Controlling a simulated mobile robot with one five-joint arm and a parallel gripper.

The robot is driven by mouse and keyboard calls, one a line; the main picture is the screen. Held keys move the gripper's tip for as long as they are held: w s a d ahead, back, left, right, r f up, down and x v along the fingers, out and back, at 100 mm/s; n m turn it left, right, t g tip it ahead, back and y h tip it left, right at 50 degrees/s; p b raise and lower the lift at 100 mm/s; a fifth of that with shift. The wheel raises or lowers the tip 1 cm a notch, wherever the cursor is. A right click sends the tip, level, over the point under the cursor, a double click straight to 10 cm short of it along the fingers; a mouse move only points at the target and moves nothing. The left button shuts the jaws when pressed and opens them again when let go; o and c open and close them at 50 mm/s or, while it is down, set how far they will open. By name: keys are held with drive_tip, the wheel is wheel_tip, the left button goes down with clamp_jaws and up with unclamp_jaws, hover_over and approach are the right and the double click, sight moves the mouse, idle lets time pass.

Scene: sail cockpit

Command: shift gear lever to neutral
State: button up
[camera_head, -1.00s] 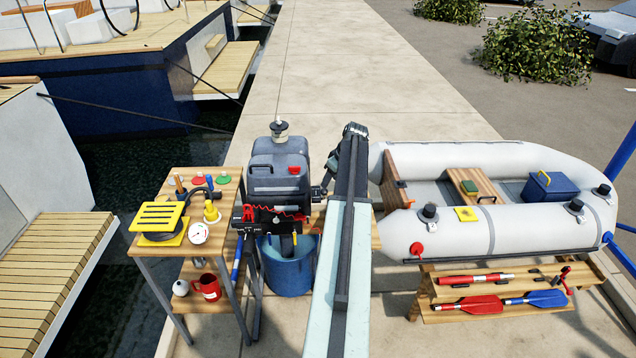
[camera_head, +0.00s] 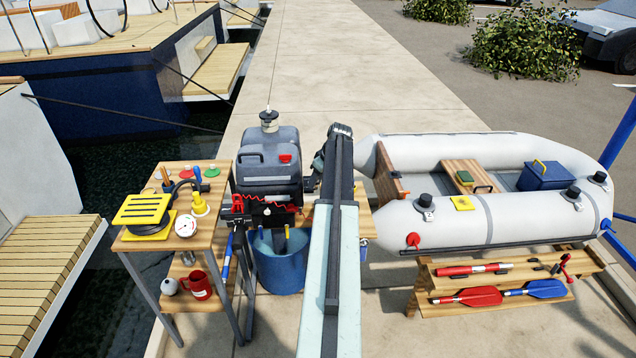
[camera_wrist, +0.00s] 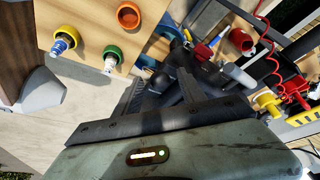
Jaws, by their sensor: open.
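The grey outboard motor (camera_head: 268,165) stands upright in the middle of the head view, with its lower end in a blue tub (camera_head: 278,268). My gripper is mostly hidden behind my own arm in that view, close to the motor's right side. In the wrist view my gripper (camera_wrist: 160,78) is open, its dark fingers spread apart beside dark motor parts. A short grey rounded handle (camera_wrist: 238,76), possibly the gear lever, sticks out right of the fingers, apart from them. I cannot tell the lever's position for certain.
A grey dinghy (camera_head: 450,228) lies right, above a bench with paddles (camera_head: 480,296). A red coiled cord (camera_wrist: 268,45) hangs near the handle.

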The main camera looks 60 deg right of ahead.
clamp_jaws()
drive_tip(key=shift+s+a, duration=0.1)
idle(1.2)
